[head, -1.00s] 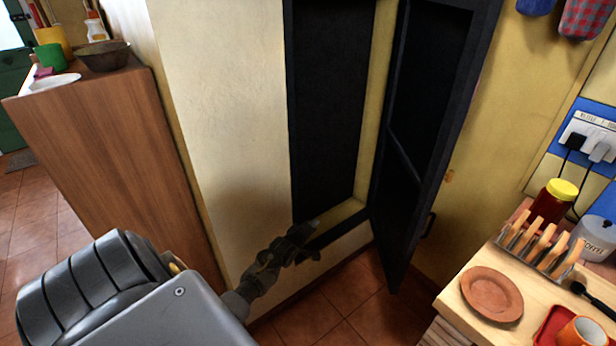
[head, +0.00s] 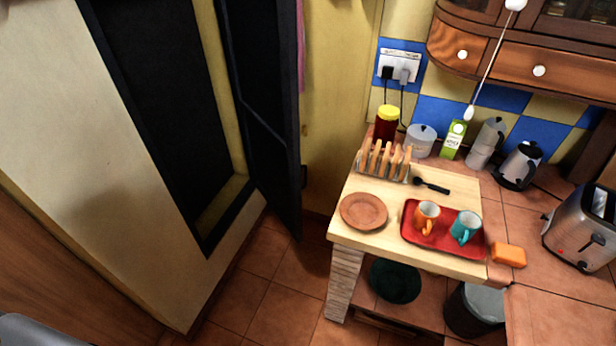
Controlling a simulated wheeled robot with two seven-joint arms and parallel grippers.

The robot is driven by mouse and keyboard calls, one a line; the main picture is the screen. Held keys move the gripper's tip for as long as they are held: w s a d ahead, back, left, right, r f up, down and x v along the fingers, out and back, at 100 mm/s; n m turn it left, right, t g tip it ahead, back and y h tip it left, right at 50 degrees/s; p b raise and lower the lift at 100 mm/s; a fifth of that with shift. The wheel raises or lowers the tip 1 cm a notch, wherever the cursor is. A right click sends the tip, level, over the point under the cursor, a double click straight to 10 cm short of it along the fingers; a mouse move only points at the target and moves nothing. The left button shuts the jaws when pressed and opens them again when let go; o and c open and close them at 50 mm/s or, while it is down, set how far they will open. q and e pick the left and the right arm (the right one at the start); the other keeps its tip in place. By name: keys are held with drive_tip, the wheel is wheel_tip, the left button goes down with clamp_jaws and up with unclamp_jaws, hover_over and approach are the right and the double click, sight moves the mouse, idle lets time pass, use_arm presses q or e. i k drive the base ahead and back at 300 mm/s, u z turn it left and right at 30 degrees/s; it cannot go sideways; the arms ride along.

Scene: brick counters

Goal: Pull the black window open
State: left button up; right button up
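The black window (head: 262,100) is a tall dark panel hinged in a recess of the cream and yellow wall. It stands swung out from its dark frame (head: 150,110), with a gap of yellow reveal between them. A small dark handle (head: 304,176) shows at its right edge. Neither gripper is in the head view. Only a grey piece of my own arm shows at the bottom left corner. Nothing of mine is seen touching the window.
A counter (head: 345,232) at right holds a toast rack (head: 383,160), a brown plate (head: 363,211) and a red tray (head: 452,250) with two mugs. A toaster (head: 585,228) stands further right. Tiled floor (head: 262,292) is clear between window and counter.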

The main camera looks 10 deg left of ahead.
sight(261, 37)
drive_tip(key=k, duration=0.4)
drive_tip(key=z, duration=0.4)
drive_tip(key=i, duration=1.45)
drive_tip(key=u, duration=0.9)
